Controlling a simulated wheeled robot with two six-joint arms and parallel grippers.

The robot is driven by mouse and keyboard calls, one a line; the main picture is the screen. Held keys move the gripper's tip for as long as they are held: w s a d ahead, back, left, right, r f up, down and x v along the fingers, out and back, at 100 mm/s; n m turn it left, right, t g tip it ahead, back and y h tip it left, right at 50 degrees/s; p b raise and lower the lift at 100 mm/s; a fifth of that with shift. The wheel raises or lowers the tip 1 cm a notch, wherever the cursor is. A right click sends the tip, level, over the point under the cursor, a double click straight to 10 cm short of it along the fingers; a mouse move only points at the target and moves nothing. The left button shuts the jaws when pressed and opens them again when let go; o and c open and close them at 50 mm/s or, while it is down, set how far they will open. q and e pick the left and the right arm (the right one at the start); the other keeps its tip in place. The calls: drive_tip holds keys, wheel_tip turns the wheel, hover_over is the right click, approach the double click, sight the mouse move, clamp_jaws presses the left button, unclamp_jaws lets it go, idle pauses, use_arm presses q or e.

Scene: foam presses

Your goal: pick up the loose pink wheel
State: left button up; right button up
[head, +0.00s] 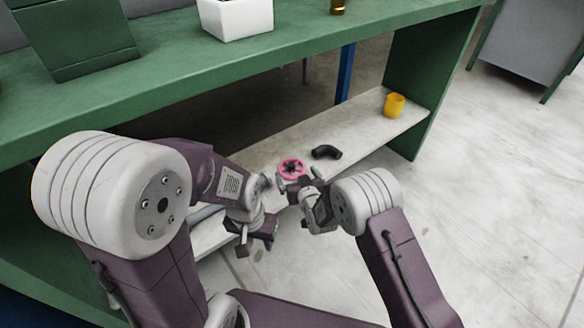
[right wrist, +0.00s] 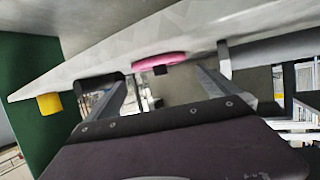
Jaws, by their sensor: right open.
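The pink wheel (head: 291,169), a pink ring with a dark centre, lies on the low pale shelf (head: 335,130) under the green bench. My right gripper (head: 296,186) is open right beside the wheel on its near side. In the right wrist view the wheel (right wrist: 158,60) shows edge-on beyond and between the two spread fingers (right wrist: 160,80); I see no grip on it. My left gripper (head: 258,240) hangs lower, in front of the shelf, its fingers apart and empty.
A black bent pipe (head: 326,152) lies on the shelf just right of the wheel. A yellow cup (head: 394,104) stands farther right on the shelf. The green bench top (head: 180,75) overhangs the shelf and carries a white box (head: 236,20).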

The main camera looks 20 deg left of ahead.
sight(293, 167)
drive_tip(key=b+x, duration=0.4)
drive_tip(key=x, duration=0.1)
drive_tip(key=shift+f+b, duration=0.1)
drive_tip(key=shift+b, duration=0.3)
drive_tip(key=shift+w+a, duration=0.1)
drive_tip(key=shift+w, duration=0.05)
drive_tip(key=c, duration=1.3)
wheel_tip(293, 167, up, 5)
drive_tip(key=p, duration=0.4)
drive_tip(key=w+d+r+p, duration=0.1)
drive_tip(key=d+r+p, duration=0.1)
drive_tip(key=d, duration=0.1)
drive_tip(key=d+r+p, duration=0.2)
drive_tip(key=d, duration=0.2)
drive_tip(key=w+d+r+p, duration=0.1)
drive_tip(key=d+r+p, duration=0.1)
drive_tip(key=d, duration=0.2)
drive_tip(key=shift+w+d+r+p, duration=0.2)
drive_tip(key=shift+w+p, duration=0.15)
drive_tip(key=shift+p, duration=0.05)
